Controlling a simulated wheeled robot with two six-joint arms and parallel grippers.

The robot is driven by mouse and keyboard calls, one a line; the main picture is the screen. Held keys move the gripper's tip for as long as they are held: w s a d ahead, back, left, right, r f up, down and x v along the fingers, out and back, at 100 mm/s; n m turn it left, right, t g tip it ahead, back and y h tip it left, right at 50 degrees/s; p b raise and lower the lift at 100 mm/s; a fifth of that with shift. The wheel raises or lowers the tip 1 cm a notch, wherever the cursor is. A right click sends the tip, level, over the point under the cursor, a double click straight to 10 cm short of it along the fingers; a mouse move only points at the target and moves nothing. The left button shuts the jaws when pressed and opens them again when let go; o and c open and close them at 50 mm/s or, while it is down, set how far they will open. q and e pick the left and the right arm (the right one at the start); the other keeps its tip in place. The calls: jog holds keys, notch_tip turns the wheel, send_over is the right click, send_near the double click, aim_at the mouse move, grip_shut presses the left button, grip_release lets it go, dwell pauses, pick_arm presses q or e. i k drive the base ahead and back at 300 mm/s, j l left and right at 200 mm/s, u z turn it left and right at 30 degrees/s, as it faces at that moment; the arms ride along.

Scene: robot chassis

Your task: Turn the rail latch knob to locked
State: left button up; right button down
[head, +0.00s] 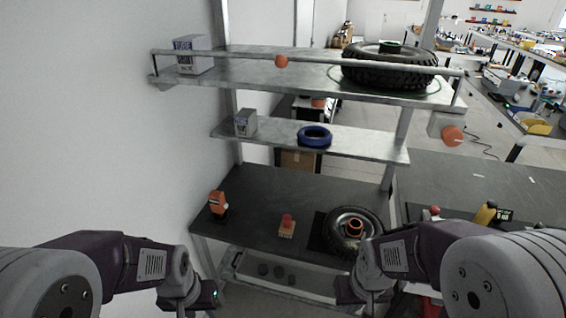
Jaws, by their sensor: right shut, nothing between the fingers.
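An orange knob (452,136) sits on a grey block (438,124) at the right end of the upper shelf. A faint pale mark shows on its face, but I cannot tell its setting. A grey rail (330,62) runs along the shelf's front edge with an orange round piece (281,61) on it. My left gripper (198,300) is low at the bottom left, far from the knob; its fingers are not clear. My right gripper (352,296) is shut and empty at the bottom, below and left of the knob, not touching it.
A tyre (390,68) and a box (192,55) stand on the upper shelf (270,70). A blue ring (314,136) and a small box (245,122) are on the middle shelf. A wheel (340,222) and orange items lie on the dark bench (270,190). A wall is at left.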

aim_at(452, 136)
jog(key=l+z, duration=0.1)
jog(key=z, duration=0.25)
jog(key=k+l+z, duration=0.1)
jog(key=z, duration=0.3)
jog(key=l+z, duration=0.15)
jog(key=z, duration=0.2)
jog(key=j+z, duration=0.1)
jog(key=k+j, duration=0.05)
